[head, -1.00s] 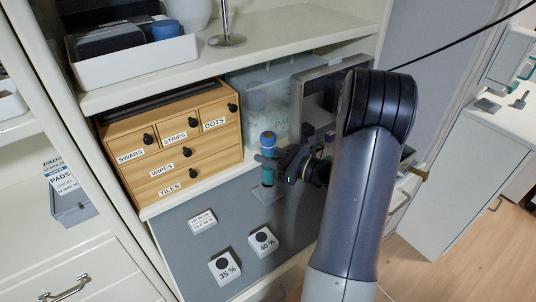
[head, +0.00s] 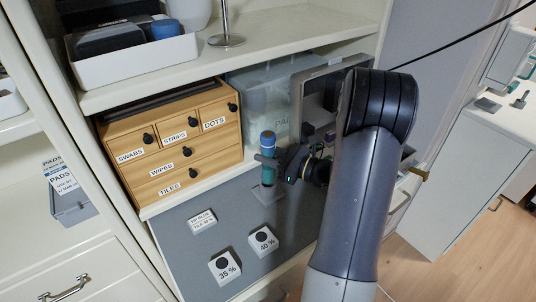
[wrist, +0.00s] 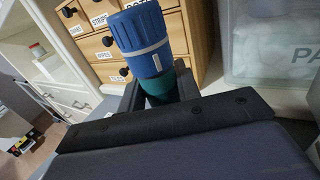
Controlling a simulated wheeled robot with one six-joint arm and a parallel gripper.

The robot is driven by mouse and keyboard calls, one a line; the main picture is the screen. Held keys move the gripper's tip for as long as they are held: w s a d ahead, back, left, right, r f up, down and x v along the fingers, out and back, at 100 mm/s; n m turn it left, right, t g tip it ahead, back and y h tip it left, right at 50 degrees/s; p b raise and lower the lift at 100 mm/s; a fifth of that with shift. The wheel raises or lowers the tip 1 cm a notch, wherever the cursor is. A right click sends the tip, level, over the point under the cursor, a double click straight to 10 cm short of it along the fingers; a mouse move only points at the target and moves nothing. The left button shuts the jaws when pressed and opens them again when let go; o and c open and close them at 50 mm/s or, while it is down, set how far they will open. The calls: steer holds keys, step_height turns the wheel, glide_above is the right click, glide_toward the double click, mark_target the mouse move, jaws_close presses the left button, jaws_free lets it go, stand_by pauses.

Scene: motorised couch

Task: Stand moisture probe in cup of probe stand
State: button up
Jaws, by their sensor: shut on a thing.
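The moisture probe (head: 267,142) has a blue cap and a teal body. It stands roughly upright over the probe stand (head: 267,195), a small grey square base on the grey board. My gripper (head: 268,159) is shut on the probe from the right, below the blue cap. The wrist view shows the blue cap (wrist: 139,38) close up, with the teal part between the dark fingers (wrist: 160,88). The lower end of the probe meets the stand's cup in the head view; I cannot tell how deep it sits.
A wooden drawer box (head: 165,150) stands behind and left. A clear bin (head: 258,95) is behind the probe. White blocks marked 35 % (head: 224,267) and 40 % (head: 263,241) and a small labelled box (head: 202,222) lie on the board. A shelf (head: 250,50) is above.

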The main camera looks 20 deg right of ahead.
mark_target(268, 168)
steer(key=shift+f+b, duration=2.2)
steer(key=shift+f, duration=0.45)
steer(key=o, duration=1.1)
steer(key=shift+r, duration=0.1)
steer(key=shift+r+p, duration=2.35)
steer(key=shift+r, duration=0.6)
